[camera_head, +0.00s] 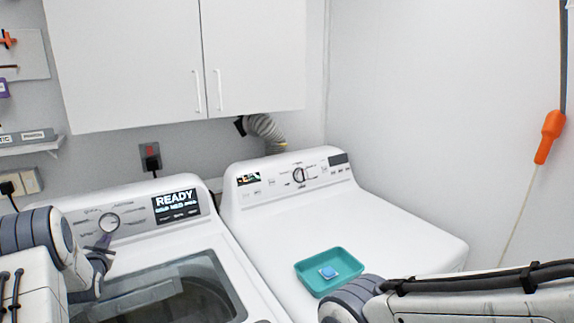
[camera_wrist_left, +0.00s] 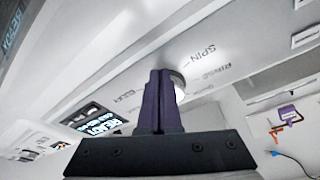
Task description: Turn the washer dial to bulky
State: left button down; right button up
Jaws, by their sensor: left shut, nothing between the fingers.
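The washer (camera_head: 135,249) is the white machine at the left, with a glass lid and a lit display (camera_head: 175,201) reading READY. Its round dial (camera_head: 109,222) sits on the back panel, left of the display. My left gripper (camera_head: 104,241) is just in front of and below the dial, its purple fingers closed and empty. In the left wrist view the closed fingers (camera_wrist_left: 161,74) cover much of the dial (camera_wrist_left: 179,86). I cannot tell whether they touch it. The label SPIN is readable near it; the dial's setting is not readable. My right gripper is out of view.
A second white machine (camera_head: 390,232) with its own dial (camera_head: 299,175) stands to the right. A teal tray (camera_head: 309,270) with a blue item (camera_head: 328,272) lies on it. White cabinets (camera_head: 180,60) hang above. My right arm crosses the lower right.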

pick_arm(q)
jog(key=shift+w+r, duration=0.3)
jog(key=shift+r, duration=0.15)
dwell(1.0)
jog(key=shift+a+b, duration=0.1)
jog(key=shift+b, duration=0.2)
jog(key=shift+a+r+b, duration=0.3)
jog(key=shift+r+b, duration=0.05)
jog(key=shift+b, duration=1.05)
jog(key=shift+r, duration=0.1)
jog(key=v, duration=0.6)
jog(key=shift+b, duration=0.45)
jog(key=shift+d, duration=0.15)
